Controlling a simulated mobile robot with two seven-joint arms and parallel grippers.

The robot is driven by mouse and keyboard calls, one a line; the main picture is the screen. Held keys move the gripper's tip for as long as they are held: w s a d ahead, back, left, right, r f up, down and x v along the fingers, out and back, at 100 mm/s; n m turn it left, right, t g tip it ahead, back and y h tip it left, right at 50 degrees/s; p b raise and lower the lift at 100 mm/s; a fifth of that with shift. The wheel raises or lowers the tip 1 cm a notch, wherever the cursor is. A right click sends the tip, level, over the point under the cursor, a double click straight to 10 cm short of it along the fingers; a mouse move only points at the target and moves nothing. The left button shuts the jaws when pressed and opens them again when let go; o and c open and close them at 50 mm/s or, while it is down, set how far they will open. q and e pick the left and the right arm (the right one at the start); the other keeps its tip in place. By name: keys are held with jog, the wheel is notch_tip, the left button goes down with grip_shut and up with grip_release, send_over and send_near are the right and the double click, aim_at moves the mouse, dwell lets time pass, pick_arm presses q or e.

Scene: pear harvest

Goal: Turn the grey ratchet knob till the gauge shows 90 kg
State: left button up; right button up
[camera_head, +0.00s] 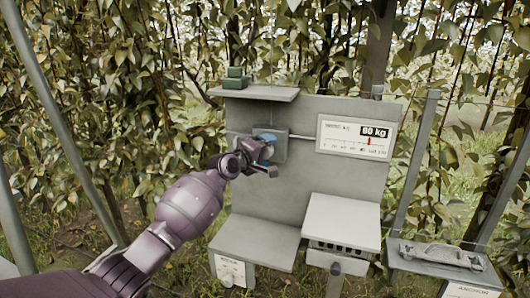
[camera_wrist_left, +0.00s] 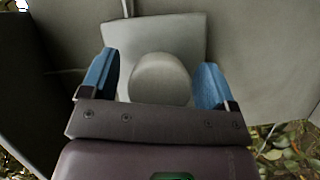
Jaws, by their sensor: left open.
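The grey ratchet knob (camera_wrist_left: 160,78) shows in the left wrist view as a round grey knob on a square grey plate (camera_wrist_left: 185,30). My left gripper (camera_wrist_left: 158,86) has its blue fingers open, one on each side of the knob, with a gap on both sides. In the head view my left gripper (camera_head: 268,148) is at the grey housing (camera_head: 279,150) on the panel and hides the knob. The gauge (camera_head: 354,138) is a white scale to the right; its black label reads what looks like 80 kg, above a red pointer. My right gripper is not in view.
The grey panel (camera_head: 300,190) has a top shelf (camera_head: 262,93) with a green block (camera_head: 236,78). Two lower ledges jut out, a grey one (camera_head: 255,240) and a white one (camera_head: 342,220). A grey anchor box (camera_head: 445,262) stands at right, with posts and vines around.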

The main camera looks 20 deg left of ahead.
pick_arm(q)
jog(key=b+v, duration=0.1)
jog(key=v, duration=0.9)
jog(key=shift+s+a, duration=0.15)
jog(key=shift+s, duration=0.2)
dwell(0.3)
jog(key=s+f+m+g+y+b, duration=0.2)
jog(key=s+f+m+g+y, duration=0.2)
jog(key=s+f, duration=3.4)
jog(key=m+y, duration=0.3)
jog(key=m, duration=0.4)
jog(key=shift+s+a, duration=0.15)
jog(key=shift+s, duration=0.05)
